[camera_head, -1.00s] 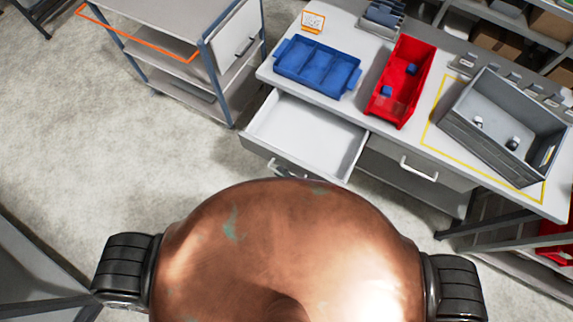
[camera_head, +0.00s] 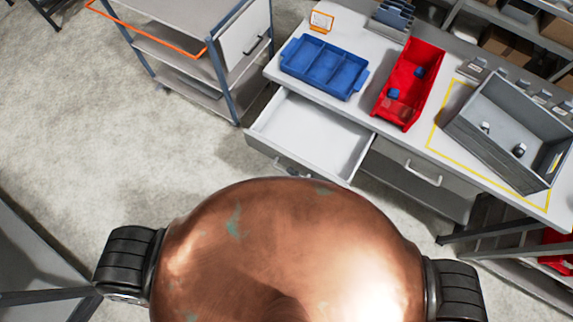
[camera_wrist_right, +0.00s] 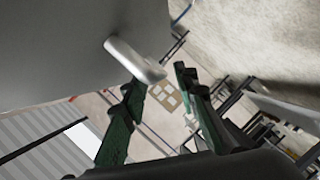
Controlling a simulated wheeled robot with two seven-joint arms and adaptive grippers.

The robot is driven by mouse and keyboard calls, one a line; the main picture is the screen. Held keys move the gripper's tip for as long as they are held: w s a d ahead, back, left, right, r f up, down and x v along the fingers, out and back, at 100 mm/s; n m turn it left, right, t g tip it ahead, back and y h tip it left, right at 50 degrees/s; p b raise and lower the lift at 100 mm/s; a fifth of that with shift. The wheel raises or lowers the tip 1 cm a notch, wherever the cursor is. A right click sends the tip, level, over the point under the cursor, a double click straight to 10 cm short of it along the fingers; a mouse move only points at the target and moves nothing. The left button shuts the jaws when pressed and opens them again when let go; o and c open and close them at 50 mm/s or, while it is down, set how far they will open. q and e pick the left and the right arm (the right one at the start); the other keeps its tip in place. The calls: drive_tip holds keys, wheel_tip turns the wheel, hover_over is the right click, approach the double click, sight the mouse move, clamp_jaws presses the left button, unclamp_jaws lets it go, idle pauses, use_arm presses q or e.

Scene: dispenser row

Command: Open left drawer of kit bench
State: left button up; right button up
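The kit bench's left drawer (camera_head: 312,135) is pulled well out in the head view, and its inside looks empty. Its handle (camera_head: 281,164) is on the drawer front, partly hidden behind my copper-coloured body. My right gripper (camera_wrist_right: 156,80) shows in the right wrist view with its two dark green fingers apart. The light bar handle (camera_wrist_right: 130,57) on a grey front reaches close to the fingertips. I cannot tell whether they touch it. In the head view only small dark parts show by the handle. My left gripper is not in view.
The bench top (camera_head: 395,125) holds a blue tray (camera_head: 322,88), a red bin (camera_head: 427,62) and a grey crate (camera_head: 490,153). A closed drawer (camera_head: 405,165) is to the right. A grey cart (camera_head: 199,76) stands left of the bench. Bare floor (camera_head: 90,125) lies at left.

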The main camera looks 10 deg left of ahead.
drive_tip(key=v, duration=0.8)
drive_tip(key=shift+s+d, duration=0.3)
